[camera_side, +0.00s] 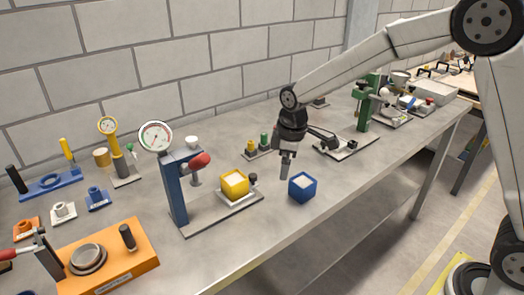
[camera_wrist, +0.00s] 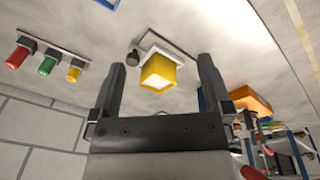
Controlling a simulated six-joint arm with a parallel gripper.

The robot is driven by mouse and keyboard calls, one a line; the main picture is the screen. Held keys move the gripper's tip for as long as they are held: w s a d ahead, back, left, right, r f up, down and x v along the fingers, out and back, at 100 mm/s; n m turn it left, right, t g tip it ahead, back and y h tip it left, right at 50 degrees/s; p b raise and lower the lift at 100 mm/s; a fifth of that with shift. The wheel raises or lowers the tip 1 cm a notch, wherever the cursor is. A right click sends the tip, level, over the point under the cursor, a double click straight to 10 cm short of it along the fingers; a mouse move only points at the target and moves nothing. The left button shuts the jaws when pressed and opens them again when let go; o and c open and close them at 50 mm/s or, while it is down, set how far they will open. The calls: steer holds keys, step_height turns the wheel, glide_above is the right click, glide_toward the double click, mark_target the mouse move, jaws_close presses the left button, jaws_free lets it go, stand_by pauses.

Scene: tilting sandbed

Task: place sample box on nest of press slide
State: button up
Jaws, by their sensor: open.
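A yellow box (camera_side: 234,184) with a pale top sits on the slide end of the press's grey base plate (camera_side: 208,211), beside a black knob (camera_side: 253,178). The nest under it is mostly hidden. The yellow box also shows in the wrist view (camera_wrist: 160,72), seen between my fingers but beyond them. A blue box (camera_side: 302,186) with a pale top stands on the bench to the right of the press. My gripper (camera_side: 285,172) is open and empty above the bench, between the two boxes and apart from both. Its two fingers show spread in the wrist view (camera_wrist: 164,68).
The press column (camera_side: 178,188) carries a dial gauge (camera_side: 155,138) and red-knobbed lever. An orange fixture (camera_side: 108,258) stands at front left. A small stand with coloured pegs (camera_side: 258,150) is behind. Another grey plate (camera_side: 346,145) lies to the right. Bench around the blue box is clear.

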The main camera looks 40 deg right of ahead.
steer(key=s+d+f+m, duration=0.1)
steer(key=s+m, duration=0.3)
steer(key=s, duration=0.5)
steer(key=s+d+f+m+t, duration=0.1)
steer(key=s+d+f+m, duration=0.1)
steer(key=s, duration=0.7)
steer(key=d+m, duration=0.1)
steer(key=m, duration=0.1)
steer(key=shift+s+d+f+m, duration=0.2)
steer(key=shift+s+f+m, duration=0.1)
steer(key=shift+m, duration=0.1)
